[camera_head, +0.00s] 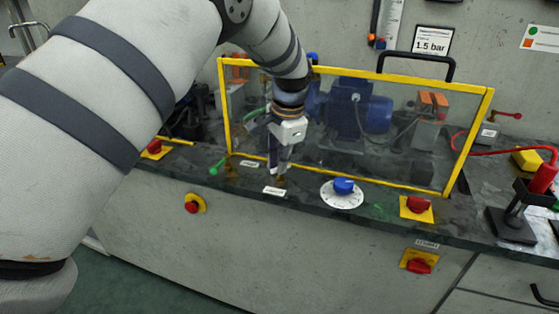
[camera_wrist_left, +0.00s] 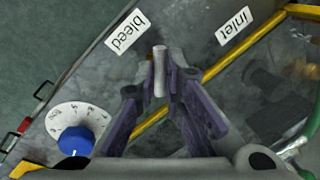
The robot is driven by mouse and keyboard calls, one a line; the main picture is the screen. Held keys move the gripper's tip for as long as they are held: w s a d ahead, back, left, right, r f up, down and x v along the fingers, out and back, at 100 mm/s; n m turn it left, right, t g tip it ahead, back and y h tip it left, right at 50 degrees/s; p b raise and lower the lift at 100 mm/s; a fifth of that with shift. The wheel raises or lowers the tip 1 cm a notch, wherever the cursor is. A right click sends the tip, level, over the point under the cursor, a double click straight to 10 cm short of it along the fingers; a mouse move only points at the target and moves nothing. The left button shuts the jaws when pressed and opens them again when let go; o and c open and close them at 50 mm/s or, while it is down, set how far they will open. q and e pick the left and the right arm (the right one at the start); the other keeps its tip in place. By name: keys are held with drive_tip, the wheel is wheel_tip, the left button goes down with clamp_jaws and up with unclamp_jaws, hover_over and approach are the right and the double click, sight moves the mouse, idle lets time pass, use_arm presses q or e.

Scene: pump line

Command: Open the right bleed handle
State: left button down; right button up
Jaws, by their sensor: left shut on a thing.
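My left gripper (camera_head: 281,170) points down at the front edge of the bench, just behind the bleed label (camera_head: 274,190). In the left wrist view its purple-grey fingers (camera_wrist_left: 160,85) are closed around a pale grey handle (camera_wrist_left: 160,58), which I take to be the bleed handle. The handle's tip sticks out past the fingertips, between the bleed label (camera_wrist_left: 127,31) and the inlet label (camera_wrist_left: 235,27). In the head view the fingers hide most of the handle, with a little brass below them. My right gripper is not in view.
A yellow-framed clear guard (camera_head: 400,184) stands close behind the gripper, with a blue pump motor (camera_head: 370,113) behind it. A blue dial knob (camera_head: 344,186) and a red knob (camera_head: 418,204) sit to the right. A green-tipped handle (camera_head: 217,168) is to the left.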

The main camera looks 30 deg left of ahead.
use_arm(q)
drive_tip(key=n, duration=0.4)
drive_tip(key=shift+d+f+g+b, duration=0.15)
drive_tip(key=shift+f+g+b, duration=0.1)
drive_tip(key=shift+g+b, duration=0.15)
drive_tip(key=shift+w+n+g+b, duration=0.1)
drive_tip(key=shift+n+g+b, duration=0.2)
drive_tip(key=shift+n, duration=1.6)
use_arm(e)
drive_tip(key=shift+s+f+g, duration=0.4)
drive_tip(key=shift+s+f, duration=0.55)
use_arm(q)
drive_tip(key=shift+r+n, duration=0.1)
drive_tip(key=shift+n, duration=0.2)
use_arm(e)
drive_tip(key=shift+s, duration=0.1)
use_arm(q)
drive_tip(key=c, duration=1.7)
unclamp_jaws()
drive_tip(key=shift+o, duration=0.2)
